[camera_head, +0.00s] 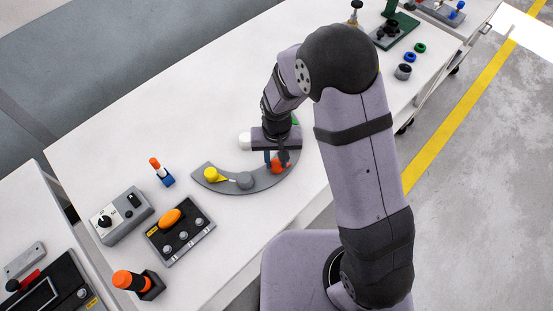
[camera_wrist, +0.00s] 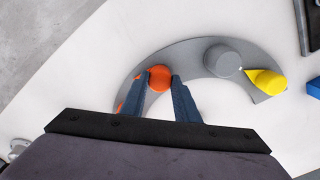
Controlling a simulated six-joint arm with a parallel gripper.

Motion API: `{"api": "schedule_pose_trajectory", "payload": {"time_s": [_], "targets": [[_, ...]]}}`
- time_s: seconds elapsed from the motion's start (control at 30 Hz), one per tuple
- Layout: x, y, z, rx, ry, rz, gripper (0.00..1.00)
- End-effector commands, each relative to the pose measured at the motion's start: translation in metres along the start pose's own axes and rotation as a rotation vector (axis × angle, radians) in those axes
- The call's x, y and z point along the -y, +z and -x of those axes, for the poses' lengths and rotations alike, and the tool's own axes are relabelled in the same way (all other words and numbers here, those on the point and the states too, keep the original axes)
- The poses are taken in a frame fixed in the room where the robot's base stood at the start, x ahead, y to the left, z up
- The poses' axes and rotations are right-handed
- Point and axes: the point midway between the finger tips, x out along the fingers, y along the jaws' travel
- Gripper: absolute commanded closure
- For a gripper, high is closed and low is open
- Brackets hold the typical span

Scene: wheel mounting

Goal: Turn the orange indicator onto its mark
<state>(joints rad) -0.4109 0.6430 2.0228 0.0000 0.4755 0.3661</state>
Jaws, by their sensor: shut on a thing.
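The orange indicator (camera_wrist: 160,77) has a rounded knob on a grey curved plate (camera_head: 205,186). In the wrist view my gripper (camera_wrist: 161,75) has its two blue-grey fingers on either side of the knob, shut on it. More orange shows just left of the left finger; I cannot tell its shape. In the head view the indicator (camera_head: 282,165) is partly hidden by my gripper (camera_head: 276,160). A yellow indicator (camera_head: 213,174) sits at the plate's left end, its tip towards a small white mark and a grey knob (camera_head: 245,181). I cannot make out the orange indicator's mark.
A white round piece (camera_head: 244,139) is beside my gripper, and a bit of green (camera_head: 295,120) shows behind it. An orange-and-blue piece (camera_head: 161,172) and a box with an orange knob (camera_head: 171,217) stand to the left. The white table (camera_head: 185,135) is clear behind the plate.

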Motion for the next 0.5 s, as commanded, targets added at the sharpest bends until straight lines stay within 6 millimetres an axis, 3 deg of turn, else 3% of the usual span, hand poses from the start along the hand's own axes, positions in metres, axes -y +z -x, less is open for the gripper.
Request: {"api": "schedule_pose_trajectory", "payload": {"time_s": [0.5], "targets": [[0.0000,-0.0001,0.0008,0.001,0.000,0.217,0.94]]}}
